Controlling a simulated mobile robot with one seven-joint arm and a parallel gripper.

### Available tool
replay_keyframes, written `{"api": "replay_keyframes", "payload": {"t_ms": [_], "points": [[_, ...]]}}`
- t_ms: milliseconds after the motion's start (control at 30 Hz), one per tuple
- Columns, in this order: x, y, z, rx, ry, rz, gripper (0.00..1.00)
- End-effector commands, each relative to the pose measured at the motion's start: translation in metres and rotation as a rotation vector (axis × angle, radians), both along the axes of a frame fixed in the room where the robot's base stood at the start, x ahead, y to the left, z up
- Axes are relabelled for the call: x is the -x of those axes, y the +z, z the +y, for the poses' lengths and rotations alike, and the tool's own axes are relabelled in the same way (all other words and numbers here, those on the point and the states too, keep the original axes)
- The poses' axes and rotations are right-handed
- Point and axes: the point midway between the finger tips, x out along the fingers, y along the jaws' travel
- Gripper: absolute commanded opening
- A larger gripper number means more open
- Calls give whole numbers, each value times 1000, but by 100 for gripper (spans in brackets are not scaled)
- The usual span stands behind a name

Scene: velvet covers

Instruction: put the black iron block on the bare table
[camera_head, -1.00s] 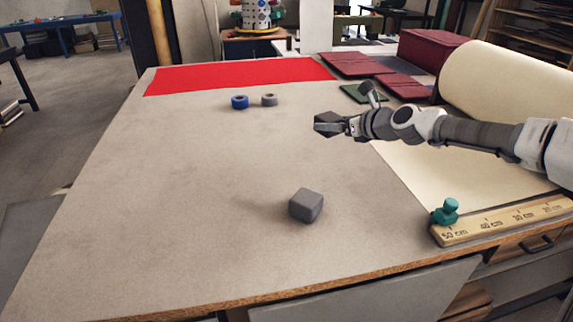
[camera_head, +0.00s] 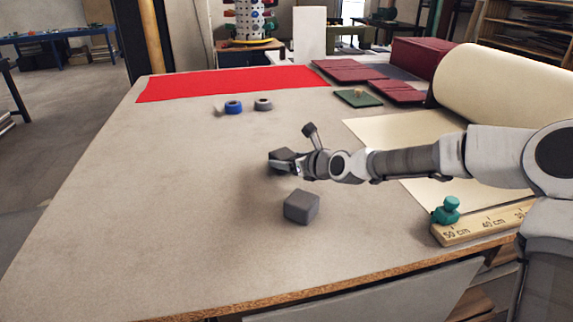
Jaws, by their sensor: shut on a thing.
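My gripper (camera_head: 293,167) is shut on a dark, near-black block, which I take as the black iron block (camera_head: 280,156). It holds the block over the bare grey table (camera_head: 160,210), left of my arm. A soft shadow lies on the table below and left of it. The block seems to be above the surface, but the exact gap is hard to tell. Part of the block is hidden by the fingers. A separate grey block (camera_head: 301,207) sits on the table, nearer the front edge, just below my gripper in the picture.
A blue ring (camera_head: 233,107) and a grey ring (camera_head: 263,104) lie farther back, before a red cloth (camera_head: 230,82). Dark red covers (camera_head: 350,71), a green pad (camera_head: 358,98) and a cream roll (camera_head: 500,90) are at right. A teal figure (camera_head: 447,210) stands on a ruler. The table's left is clear.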

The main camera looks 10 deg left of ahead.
Motion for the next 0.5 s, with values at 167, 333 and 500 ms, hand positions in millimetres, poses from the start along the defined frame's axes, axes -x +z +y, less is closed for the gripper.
{"api": "replay_keyframes", "payload": {"t_ms": [167,333,500], "points": [[-1,-1,1,-5,0,-8,0],[-1,-1,1,-5,0,-8,0],[0,-7,0,-1,0,-2,82]]}}
